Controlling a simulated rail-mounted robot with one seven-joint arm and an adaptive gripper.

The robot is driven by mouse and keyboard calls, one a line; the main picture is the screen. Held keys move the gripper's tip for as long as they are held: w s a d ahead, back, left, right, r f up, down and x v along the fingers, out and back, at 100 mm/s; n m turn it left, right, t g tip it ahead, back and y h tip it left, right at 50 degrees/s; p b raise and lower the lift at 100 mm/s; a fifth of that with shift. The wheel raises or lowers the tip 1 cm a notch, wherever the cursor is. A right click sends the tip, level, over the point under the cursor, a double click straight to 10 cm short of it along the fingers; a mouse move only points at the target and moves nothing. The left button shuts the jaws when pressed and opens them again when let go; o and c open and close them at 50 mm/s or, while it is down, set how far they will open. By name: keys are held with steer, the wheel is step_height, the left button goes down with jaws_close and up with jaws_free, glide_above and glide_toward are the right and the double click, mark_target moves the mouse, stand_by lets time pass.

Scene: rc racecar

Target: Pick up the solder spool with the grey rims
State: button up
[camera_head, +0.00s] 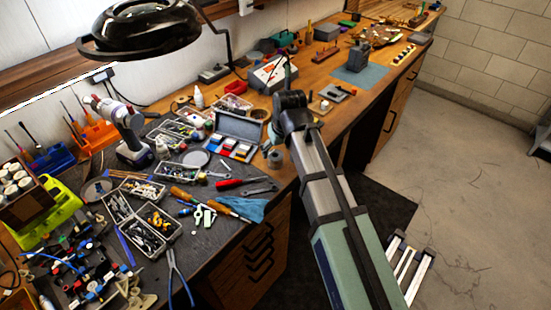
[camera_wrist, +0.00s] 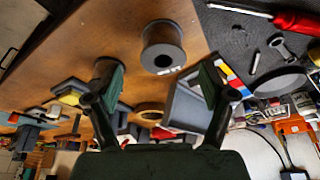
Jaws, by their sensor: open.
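A grey-rimmed spool (camera_wrist: 163,36) stands on the bare wood in the wrist view, its round end with a dark centre hole facing the camera. A grey spool also shows in the head view (camera_head: 275,159), near the bench's front edge, left of my arm. My gripper (camera_wrist: 160,82) is open and empty. Its two fingers are wide apart, with the spool beyond the tips and roughly centred between them, not touching. A second dark round item (camera_wrist: 106,67) is partly hidden behind the left finger. In the head view my arm hides most of the gripper.
A grey case with coloured blocks (camera_head: 236,135) lies left of my arm. A red-handled screwdriver (camera_head: 230,184) and a wrench (camera_head: 262,188) lie on the dark mat near the spool. A tan ring (camera_wrist: 150,111) lies beyond the gripper. Crowded tool trays fill the left side.

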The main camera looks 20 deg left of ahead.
steer(key=shift+p+x, duration=0.95)
steer(key=shift+x, duration=1.7)
steer(key=shift+s+a, duration=0.1)
steer(key=shift+s, duration=0.05)
steer(key=c, duration=1.4)
